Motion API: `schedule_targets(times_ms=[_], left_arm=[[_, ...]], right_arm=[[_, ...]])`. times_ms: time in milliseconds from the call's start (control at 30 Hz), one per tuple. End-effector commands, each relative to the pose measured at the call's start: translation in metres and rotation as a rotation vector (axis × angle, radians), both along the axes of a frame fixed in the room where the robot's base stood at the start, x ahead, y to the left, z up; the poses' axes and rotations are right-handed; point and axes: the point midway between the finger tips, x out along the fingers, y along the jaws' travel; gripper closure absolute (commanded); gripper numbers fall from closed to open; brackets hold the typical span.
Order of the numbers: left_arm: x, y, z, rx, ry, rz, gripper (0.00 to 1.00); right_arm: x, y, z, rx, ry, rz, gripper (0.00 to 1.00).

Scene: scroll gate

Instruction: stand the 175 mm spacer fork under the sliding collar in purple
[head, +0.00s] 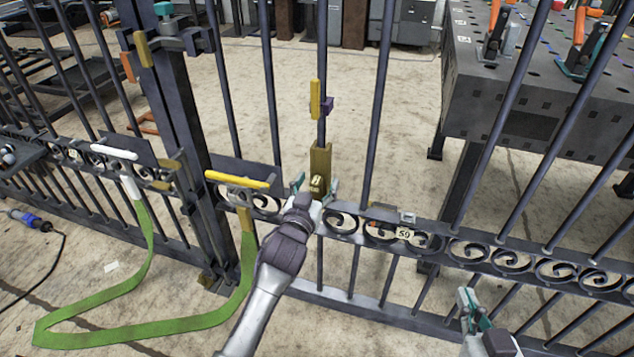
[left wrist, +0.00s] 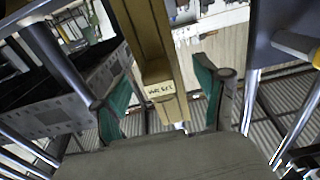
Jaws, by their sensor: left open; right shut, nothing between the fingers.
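The tan spacer fork (head: 320,168) stands upright at a dark gate bar, its foot near the scrollwork rail. A dark mark shows low on its face; in the left wrist view the fork (left wrist: 160,77) carries small lettering that I cannot read surely. The purple sliding collar (head: 327,106) is on the same bar higher up, beside a yellow handle (head: 315,99). Bare bar shows between fork and collar. My left gripper (head: 315,187) is open at the fork's lower end, a finger on each side, apart from it. My right gripper (head: 470,308) is shut and empty at lower right.
The gate rail (head: 480,240) runs across with upright bars. A cream tag marked 50 (head: 403,233) is on it. A green strap (head: 150,325) hangs from white and yellow handles at left. A perforated table (head: 540,105) stands beyond the gate at right.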

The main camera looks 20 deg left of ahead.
Motion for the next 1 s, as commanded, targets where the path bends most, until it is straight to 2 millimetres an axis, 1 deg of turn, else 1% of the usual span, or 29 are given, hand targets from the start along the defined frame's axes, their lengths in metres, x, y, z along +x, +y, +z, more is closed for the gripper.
schedule_targets(times_ms=[33, 133, 233, 367, 500, 600, 700, 833, 1000], left_arm=[[-0.001, 0.0, -0.004, 0.0, 0.007, 0.001, 0.27], [-0.005, 0.0, -0.003, 0.0, 0.006, 0.0, 0.27], [-0.017, 0.001, -0.004, 0.001, 0.006, 0.0, 0.27], [-0.044, 0.001, -0.004, 0.0, 0.007, 0.0, 0.27], [-0.074, 0.002, -0.003, 0.0, 0.005, 0.0, 0.27], [-0.093, 0.002, -0.002, -0.001, 0.003, -0.001, 0.27], [-0.107, 0.002, -0.001, -0.002, 0.001, -0.001, 0.27], [-0.117, 0.002, 0.0, -0.001, -0.001, -0.001, 0.27], [-0.12, 0.002, 0.0, 0.0, -0.001, -0.001, 0.27]], right_arm=[[0.0, 0.001, 0.0, 0.001, -0.001, 0.002, 1.0], [0.0, 0.001, 0.0, 0.0, -0.002, 0.003, 1.0], [0.0, 0.001, 0.0, 0.0, -0.001, 0.002, 1.0], [0.0, 0.0, 0.0, -0.001, -0.001, 0.001, 1.0], [0.0, 0.0, 0.0, 0.0, -0.001, 0.001, 1.0], [0.0, 0.0, 0.0, 0.0, 0.0, 0.001, 1.0], [0.0, 0.0, 0.0, 0.0, 0.0, 0.001, 1.0], [0.0, 0.0, 0.0, 0.0, 0.0, 0.001, 1.0], [0.0, 0.0, 0.0, 0.0, 0.0, 0.0, 1.0]])
